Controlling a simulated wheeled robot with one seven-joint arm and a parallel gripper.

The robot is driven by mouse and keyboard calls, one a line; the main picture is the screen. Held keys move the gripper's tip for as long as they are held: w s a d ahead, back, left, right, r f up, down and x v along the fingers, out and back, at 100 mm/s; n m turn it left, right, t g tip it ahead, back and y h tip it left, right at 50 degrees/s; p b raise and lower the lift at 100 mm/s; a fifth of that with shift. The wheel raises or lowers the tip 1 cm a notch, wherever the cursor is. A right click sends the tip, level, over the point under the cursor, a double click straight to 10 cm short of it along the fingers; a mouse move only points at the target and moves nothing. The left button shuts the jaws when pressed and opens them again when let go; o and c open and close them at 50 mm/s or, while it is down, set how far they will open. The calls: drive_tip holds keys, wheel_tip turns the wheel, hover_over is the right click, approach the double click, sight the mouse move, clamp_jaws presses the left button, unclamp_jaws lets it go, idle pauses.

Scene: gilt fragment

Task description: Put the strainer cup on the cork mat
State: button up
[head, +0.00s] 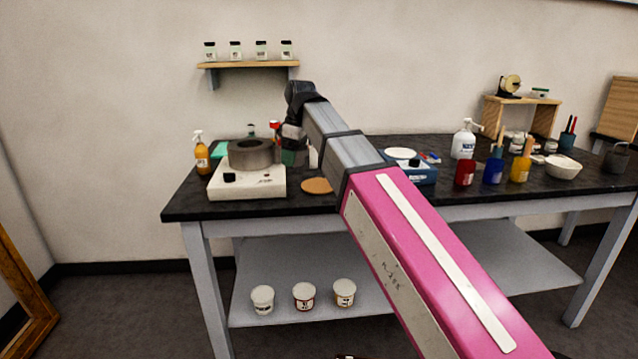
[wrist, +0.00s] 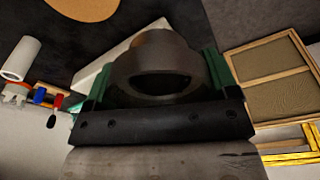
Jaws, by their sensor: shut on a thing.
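My gripper (head: 290,158) is above the left part of the dark table, just right of a grey cylinder. In the wrist view its green fingers (wrist: 156,85) are shut on a dark grey round cup with an open mouth, which I take as the strainer cup (wrist: 152,52). In the head view I cannot make the cup out behind the gripper and arm. The cork mat (head: 318,186) is a round tan disc on the table, near the front edge, right of the gripper and partly behind my arm. It also shows at the top of the wrist view (wrist: 85,6), apart from the cup.
The grey cylinder (head: 250,153) stands on a white appliance (head: 246,184) left of the mat. An orange pump bottle (head: 201,158) is at the far left. A blue-based device (head: 412,171) is right of my arm. Jars and a white bowl (head: 563,167) fill the right side.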

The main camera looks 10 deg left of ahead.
hover_over(317, 185)
wheel_tip(317, 185, down, 6)
drive_tip(key=shift+w+d+f, duration=0.1)
drive_tip(key=shift+f, duration=2.2)
drive_tip(key=shift+f, duration=0.2)
drive_tip(key=o, duration=0.9)
drive_tip(key=r, duration=0.4)
drive_tip(key=d+r, duration=0.1)
drive_tip(key=r, duration=0.3)
drive_tip(key=d+r, duration=0.1)
drive_tip(key=r, duration=0.3)
drive_tip(key=shift+r, duration=0.15)
